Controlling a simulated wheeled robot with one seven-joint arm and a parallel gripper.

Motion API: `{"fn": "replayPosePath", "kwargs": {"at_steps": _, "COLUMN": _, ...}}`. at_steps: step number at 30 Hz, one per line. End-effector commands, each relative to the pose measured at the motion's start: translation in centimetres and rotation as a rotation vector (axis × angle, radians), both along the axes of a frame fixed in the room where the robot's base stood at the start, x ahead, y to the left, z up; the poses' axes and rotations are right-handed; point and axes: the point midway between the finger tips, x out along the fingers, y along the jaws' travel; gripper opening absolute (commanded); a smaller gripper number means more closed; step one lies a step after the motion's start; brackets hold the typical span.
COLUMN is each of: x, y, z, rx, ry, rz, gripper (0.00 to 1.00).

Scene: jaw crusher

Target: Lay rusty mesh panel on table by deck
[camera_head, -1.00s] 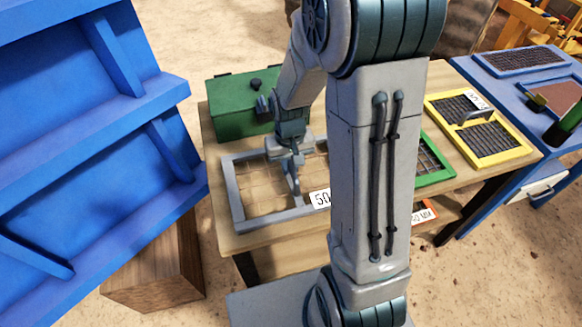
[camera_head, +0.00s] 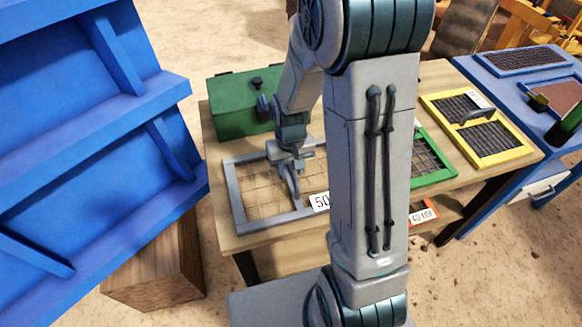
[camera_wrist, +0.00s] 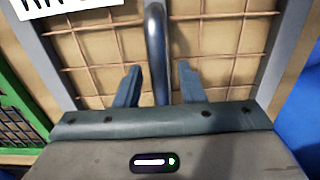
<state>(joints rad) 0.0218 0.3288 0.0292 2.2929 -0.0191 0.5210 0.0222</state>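The rusty mesh panel (camera_head: 262,191) has a grey frame, brown wire mesh and a white label starting with 50. It lies flat on the wooden table (camera_head: 238,240), left of my upright arm link. My gripper (camera_head: 290,165) is over the panel's middle. In the wrist view, my gripper's two fingers (camera_wrist: 159,88) are spread, one on each side of the panel's grey bar handle (camera_wrist: 155,45), with gaps showing on both sides. The panel mesh (camera_wrist: 105,45) shows beneath. My arm hides the panel's right part in the head view.
A green box (camera_head: 240,103) stands behind the panel. Right of it lie a green-framed mesh panel (camera_head: 433,172) and a yellow-framed one (camera_head: 497,150). A large blue structure (camera_head: 90,140) rises at left above a wooden block (camera_head: 155,270). A blue bench (camera_head: 520,85) stands at right.

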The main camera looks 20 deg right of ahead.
Motion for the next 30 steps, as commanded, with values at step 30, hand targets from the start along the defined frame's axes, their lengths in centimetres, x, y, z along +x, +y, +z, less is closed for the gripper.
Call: {"fn": "replayPosePath", "kwargs": {"at_steps": 30, "x": -2.5, "y": 0.0, "z": 14.7, "rx": -0.004, "ry": -0.054, "rz": -0.003, "gripper": 0.36}}
